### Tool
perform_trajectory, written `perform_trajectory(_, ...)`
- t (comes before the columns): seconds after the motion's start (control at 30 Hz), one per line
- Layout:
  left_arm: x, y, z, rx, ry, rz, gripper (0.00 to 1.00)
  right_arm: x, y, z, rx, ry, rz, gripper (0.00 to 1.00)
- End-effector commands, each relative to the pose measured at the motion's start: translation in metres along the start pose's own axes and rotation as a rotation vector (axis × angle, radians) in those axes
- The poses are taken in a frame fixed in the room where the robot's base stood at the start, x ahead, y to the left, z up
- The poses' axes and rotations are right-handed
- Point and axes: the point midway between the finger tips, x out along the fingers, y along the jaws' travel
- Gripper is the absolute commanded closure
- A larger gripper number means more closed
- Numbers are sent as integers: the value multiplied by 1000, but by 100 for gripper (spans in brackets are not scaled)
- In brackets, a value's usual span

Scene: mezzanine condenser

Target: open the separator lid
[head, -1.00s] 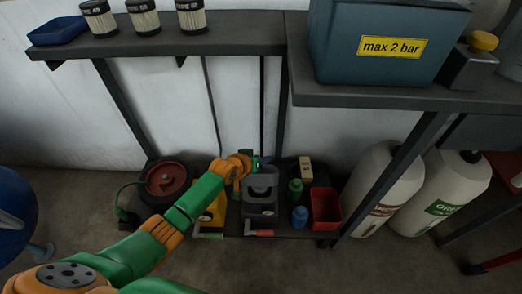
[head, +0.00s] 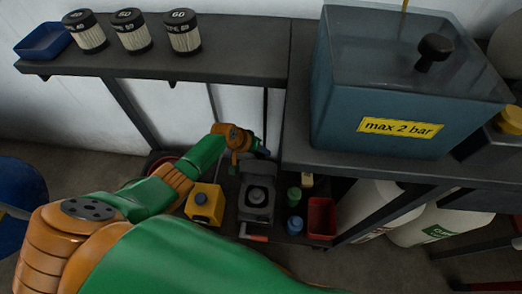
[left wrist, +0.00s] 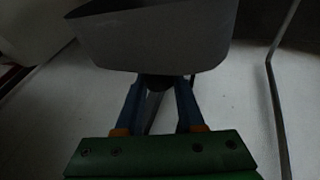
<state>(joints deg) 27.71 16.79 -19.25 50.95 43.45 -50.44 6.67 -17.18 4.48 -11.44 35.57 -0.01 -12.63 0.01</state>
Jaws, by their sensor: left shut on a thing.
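The grey boxy unit (head: 257,205) on the lower shelf, which I take to be the separator, has a dark round piece (head: 257,195) on its upper side. My left gripper (head: 262,152) is behind its far end, small and partly hidden in the head view. In the left wrist view, the blue fingers of my left gripper (left wrist: 158,85) are shut on a dark stub (left wrist: 157,84) just below a large grey rounded part (left wrist: 150,35). That part looks like the lid; how the stub joins it is unclear. My right gripper is not in view.
A yellow container (head: 204,205) stands left of the unit; green and blue bottles and a red bin (head: 320,218) stand right. The upper shelf (head: 215,62) and a blue tank (head: 385,90) labelled max 2 bar overhang. White cylinders stand below right.

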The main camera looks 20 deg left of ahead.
Motion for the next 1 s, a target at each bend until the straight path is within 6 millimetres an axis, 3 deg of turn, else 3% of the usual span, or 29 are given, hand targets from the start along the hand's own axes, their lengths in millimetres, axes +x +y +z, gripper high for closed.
perform_trajectory(0.73,6,-5,2,1,-9,-8,100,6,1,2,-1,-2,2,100)
perform_trajectory(0.77,6,-5,2,1,-9,-8,60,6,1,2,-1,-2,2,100)
perform_trajectory(0.8,6,-5,2,1,-9,-8,49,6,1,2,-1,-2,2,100)
perform_trajectory(0.87,6,-5,2,0,-8,-7,33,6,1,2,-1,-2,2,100)
perform_trajectory(1.0,5,-4,1,0,-6,-5,32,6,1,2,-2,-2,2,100)
